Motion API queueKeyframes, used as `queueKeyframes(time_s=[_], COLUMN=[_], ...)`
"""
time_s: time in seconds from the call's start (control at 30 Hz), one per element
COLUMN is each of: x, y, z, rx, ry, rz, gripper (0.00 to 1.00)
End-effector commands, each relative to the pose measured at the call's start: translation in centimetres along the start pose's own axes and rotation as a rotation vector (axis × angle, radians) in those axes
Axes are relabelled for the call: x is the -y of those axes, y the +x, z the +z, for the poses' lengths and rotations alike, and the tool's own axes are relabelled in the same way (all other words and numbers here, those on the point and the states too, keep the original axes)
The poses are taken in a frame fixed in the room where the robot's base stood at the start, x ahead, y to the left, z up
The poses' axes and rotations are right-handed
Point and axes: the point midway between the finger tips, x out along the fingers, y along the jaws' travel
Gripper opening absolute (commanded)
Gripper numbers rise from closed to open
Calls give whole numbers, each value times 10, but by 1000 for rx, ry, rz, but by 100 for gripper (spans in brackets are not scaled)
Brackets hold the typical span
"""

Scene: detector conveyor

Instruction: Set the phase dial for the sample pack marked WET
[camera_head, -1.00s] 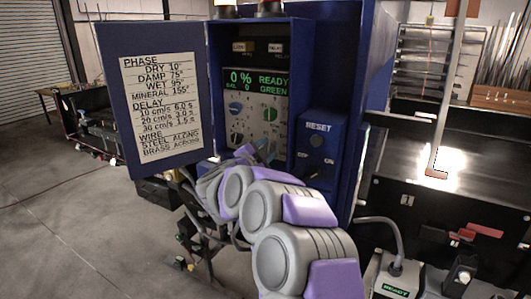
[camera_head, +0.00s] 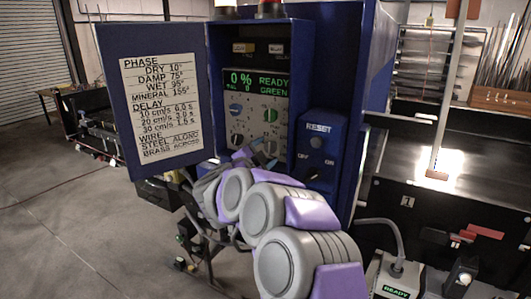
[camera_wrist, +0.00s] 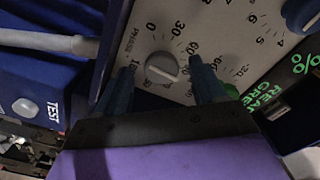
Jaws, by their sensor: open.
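The phase dial, a grey knob (camera_wrist: 162,68) on a white plate lettered PHASE, sits between my gripper's (camera_wrist: 160,85) two blue fingers in the wrist view. The fingers are open, one on each side; contact is not clear. Numbers such as 0, 30 and 60 ring the knob; its exact setting is hard to read. In the head view my gripper (camera_head: 262,160) is at the lower part of the control panel (camera_head: 254,128). The card (camera_head: 160,108) on the open door lists WET 95°, with DRY 10°, DAMP 75° and MINERAL 155°. The display (camera_head: 257,84) reads 0 %, READY, GREEN.
The open cabinet door (camera_head: 112,120) stands left of the panel. The RESET box (camera_head: 318,150), with an OFF/ON switch, juts out at the right. Other knobs, one blue (camera_head: 236,110) and one green (camera_head: 270,115), sit above. A conveyor (camera_head: 450,165) lies at right.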

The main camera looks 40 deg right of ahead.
Motion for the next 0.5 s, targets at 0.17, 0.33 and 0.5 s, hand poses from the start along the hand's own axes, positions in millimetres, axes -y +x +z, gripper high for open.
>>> queueKeyframes(time_s=[0.17, 0.33, 0.5], x=[1, 1, 0], y=[-37, -76, -112], z=[2, 2, 3], rx=[9, 8, 9], ry=[-1, 0, 0], rz=[-4, -4, -2], gripper=[70, 70, 70])
